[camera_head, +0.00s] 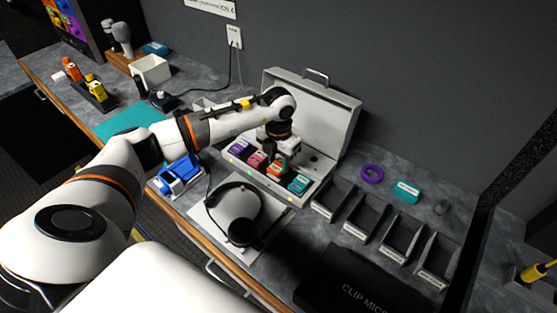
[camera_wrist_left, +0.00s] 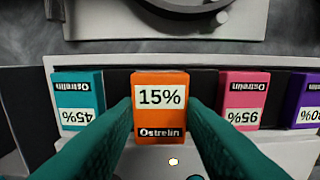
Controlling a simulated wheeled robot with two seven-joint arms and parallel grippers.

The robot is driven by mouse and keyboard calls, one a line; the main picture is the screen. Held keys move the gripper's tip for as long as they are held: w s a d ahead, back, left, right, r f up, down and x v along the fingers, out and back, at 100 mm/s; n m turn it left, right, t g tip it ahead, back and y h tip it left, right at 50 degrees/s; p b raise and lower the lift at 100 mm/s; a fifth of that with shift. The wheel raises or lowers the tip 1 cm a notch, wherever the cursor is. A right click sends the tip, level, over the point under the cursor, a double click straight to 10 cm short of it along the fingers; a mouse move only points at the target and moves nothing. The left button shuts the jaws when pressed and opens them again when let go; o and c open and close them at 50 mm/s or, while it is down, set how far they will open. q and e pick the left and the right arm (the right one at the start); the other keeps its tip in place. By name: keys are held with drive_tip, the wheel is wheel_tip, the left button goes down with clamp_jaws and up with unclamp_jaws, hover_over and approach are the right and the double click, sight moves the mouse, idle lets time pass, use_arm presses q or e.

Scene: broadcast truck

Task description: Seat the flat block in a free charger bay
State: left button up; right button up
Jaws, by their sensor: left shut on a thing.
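The open charger case (camera_head: 318,110) stands against the wall in the head view, with a row of flat blocks in its front part. These are a purple block (camera_head: 238,147), a pink block (camera_head: 257,158), an orange block (camera_head: 275,168) and a teal block (camera_head: 299,184). My left gripper (camera_wrist_left: 160,108) is shut on the orange block, marked 15% (camera_wrist_left: 160,98), between teal fingers. The orange block looks nearer the wrist camera than its neighbours, and its label is upright while theirs are upside down. Whether it rests fully in a bay is unclear. My right gripper is out of view.
Headphones (camera_head: 236,215) lie on a pad before the case. A blue device (camera_head: 178,174) stands left of them. Empty grey trays (camera_head: 364,217), a purple ring (camera_head: 371,174) and another teal block (camera_head: 406,191) are to the right. The raised lid stands behind my gripper.

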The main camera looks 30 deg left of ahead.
sight(278, 166)
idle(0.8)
use_arm(q)
drive_tip(key=shift+f+b, duration=0.7)
drive_tip(key=shift+f, duration=0.05)
drive_tip(key=o, duration=0.9)
wheel_tip(278, 166, up, 12)
drive_tip(key=shift+r+b, duration=0.1)
drive_tip(key=shift+b, duration=0.9)
